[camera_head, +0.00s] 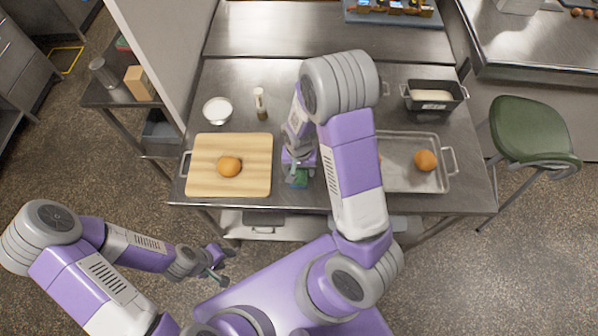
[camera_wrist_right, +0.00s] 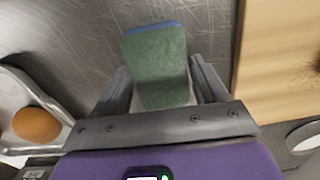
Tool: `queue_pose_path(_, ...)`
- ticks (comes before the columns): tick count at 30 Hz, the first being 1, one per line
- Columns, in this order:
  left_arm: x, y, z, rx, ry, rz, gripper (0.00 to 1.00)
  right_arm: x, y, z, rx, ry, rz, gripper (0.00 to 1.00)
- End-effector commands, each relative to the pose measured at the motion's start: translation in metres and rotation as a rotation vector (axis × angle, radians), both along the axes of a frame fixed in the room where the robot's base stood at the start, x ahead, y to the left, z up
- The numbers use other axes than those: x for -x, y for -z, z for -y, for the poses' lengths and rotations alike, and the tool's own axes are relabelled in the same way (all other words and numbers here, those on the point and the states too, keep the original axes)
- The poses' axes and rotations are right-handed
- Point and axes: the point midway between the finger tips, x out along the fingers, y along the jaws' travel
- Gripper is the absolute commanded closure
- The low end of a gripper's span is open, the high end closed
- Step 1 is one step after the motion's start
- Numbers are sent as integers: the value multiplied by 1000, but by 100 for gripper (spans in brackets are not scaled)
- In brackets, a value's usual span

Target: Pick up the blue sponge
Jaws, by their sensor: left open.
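The sponge (camera_head: 298,179) lies at the front middle of the steel table, below my right gripper (camera_head: 297,168) in the head view. In the right wrist view the sponge (camera_wrist_right: 158,68) shows a green face and a thin blue edge. It stands between the two fingers of my right gripper (camera_wrist_right: 160,72), with one finger close on each side. I cannot tell whether they press on it. My left gripper (camera_head: 218,268) is open and empty, low in front of the table.
A wooden board (camera_head: 204,180) with a bun (camera_head: 229,166) is left of the sponge. A metal tray (camera_head: 408,180) with an orange-brown bun (camera_head: 426,160) is to the right. A white bowl (camera_head: 217,110), a shaker (camera_head: 260,101) and a dark loaf pan (camera_head: 434,104) stand farther back.

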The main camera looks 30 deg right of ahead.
Motion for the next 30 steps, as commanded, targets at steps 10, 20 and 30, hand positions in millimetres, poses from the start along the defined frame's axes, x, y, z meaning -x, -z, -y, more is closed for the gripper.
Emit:
queue_pose_path(10,0,0,0,0,0,0,57,0,0,0,0,0,0,68)
queue_pose_path(20,0,-4,0,0,0,0,57,-1,-21,0,-1,-1,4,68)
queue_pose_path(30,0,-17,0,0,0,0,57,-1,-86,-1,-2,-1,4,68)
